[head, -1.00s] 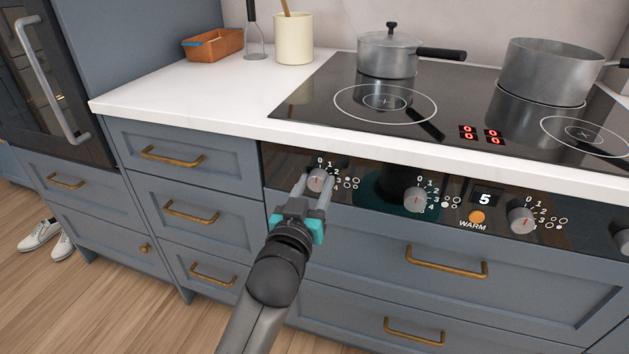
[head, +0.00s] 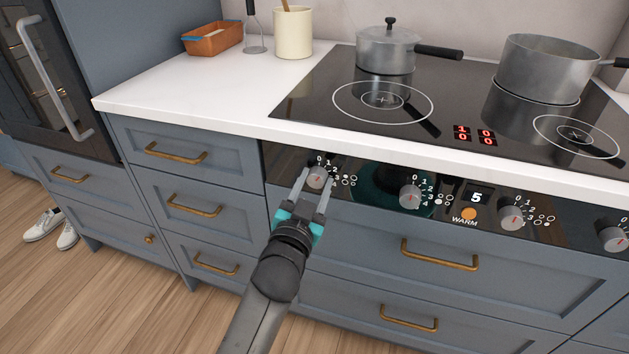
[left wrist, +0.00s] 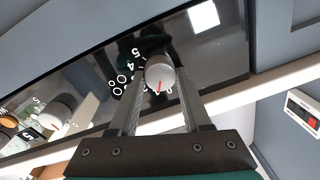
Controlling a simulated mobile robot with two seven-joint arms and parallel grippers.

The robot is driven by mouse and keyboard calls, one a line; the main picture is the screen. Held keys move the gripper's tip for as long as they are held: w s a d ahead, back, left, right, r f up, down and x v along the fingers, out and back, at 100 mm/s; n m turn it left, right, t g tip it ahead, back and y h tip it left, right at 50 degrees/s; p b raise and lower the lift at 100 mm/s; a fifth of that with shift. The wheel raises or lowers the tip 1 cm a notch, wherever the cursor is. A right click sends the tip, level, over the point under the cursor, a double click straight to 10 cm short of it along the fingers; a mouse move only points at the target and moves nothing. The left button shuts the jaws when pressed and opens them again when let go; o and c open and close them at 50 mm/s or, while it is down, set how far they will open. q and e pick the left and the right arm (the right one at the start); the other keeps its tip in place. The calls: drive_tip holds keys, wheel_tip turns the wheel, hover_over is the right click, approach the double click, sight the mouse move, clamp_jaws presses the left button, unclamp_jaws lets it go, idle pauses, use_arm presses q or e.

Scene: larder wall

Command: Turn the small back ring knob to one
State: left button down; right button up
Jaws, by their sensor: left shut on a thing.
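The leftmost knob (head: 316,177) on the black control panel is a round grey knob with a red pointer line. It also shows in the left wrist view (left wrist: 160,71). My left gripper (head: 314,184) is shut on this knob, one finger on each side. The pointer is tilted to the right of upright, towards the 1; the fingers partly cover the printed scale. The red display (head: 474,135) on the hob shows 1 at back left and 0 in its other places. My right gripper is not in view.
Other knobs stand to the right on the panel, the nearest being a grey knob (head: 410,196). A lidded saucepan (head: 386,52) and an open pot (head: 541,72) stand at the hob's back. Brass drawer handles (head: 440,254) stick out below. The white worktop (head: 215,105) edge overhangs the panel.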

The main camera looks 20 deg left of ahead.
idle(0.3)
use_arm(q)
drive_tip(key=shift+c, duration=1.8)
unclamp_jaws()
